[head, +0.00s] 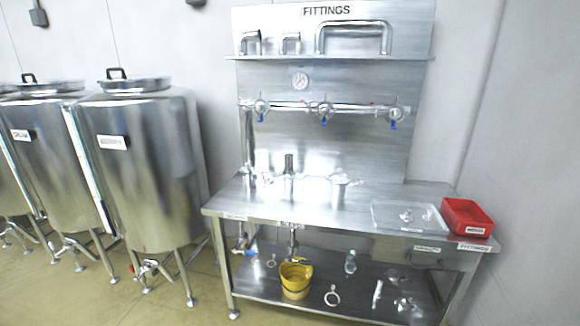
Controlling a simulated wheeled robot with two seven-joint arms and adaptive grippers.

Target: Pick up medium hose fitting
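Several small metal fittings are in view, but I cannot tell which is the medium hose fitting. Some metal parts (341,178) stand on the steel worktable (270,212) toward its back. A small fitting (406,215) lies in a clear shallow tray (385,222) on the right of the table. More parts lie on the lower shelf (325,268), among them a ring clamp (332,296), an upright fitting (350,263) and a fitting at the right (405,304). Bent pipes (352,32) stand on the upper shelf (300,57). Neither of my grippers is in view.
A red bin (467,216) sits at the table's right end. A yellow bucket (295,280) stands on the lower shelf. Valves (325,108) hang on the back panel. Steel tanks (150,165) stand at left. The table's front left is clear.

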